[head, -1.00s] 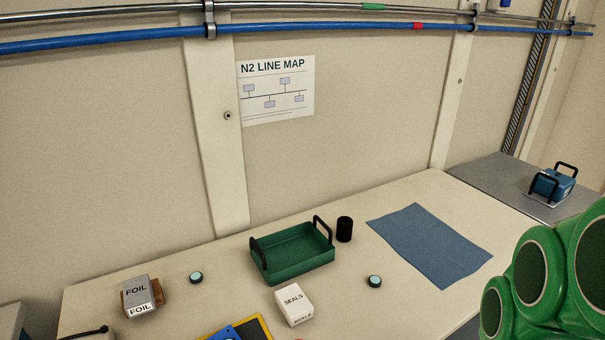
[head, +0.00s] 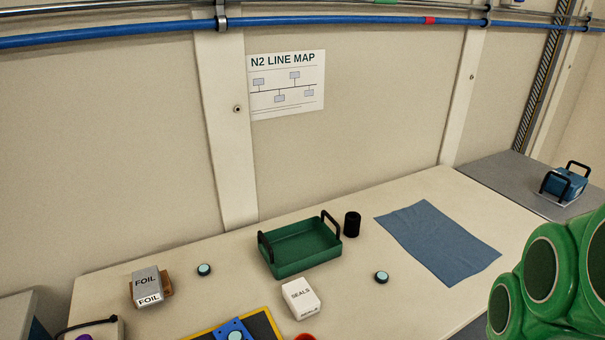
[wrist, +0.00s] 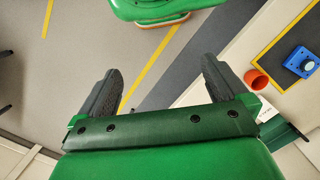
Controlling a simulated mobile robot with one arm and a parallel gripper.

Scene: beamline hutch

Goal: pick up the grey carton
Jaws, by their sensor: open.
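The grey carton (head: 146,286), marked FOIL, stands at the left end of the pale bench in the head view. A brown block (head: 167,284) sits behind it and is partly hidden by it. My gripper (wrist: 162,80) shows in the wrist view with its two dark fingers spread apart and nothing between them. It is over the floor, to one side of the bench. The carton does not show in the wrist view, and the gripper does not show in the head view.
On the bench (head: 120,268) are a green tray (head: 300,270), a white SEALS box (head: 301,299), a black cylinder (head: 352,224), a blue cloth (head: 438,245) and two small round pucks. A dark mat with yellow edging (wrist: 268,68) and a red cup (wrist: 257,80) lie near the front edge.

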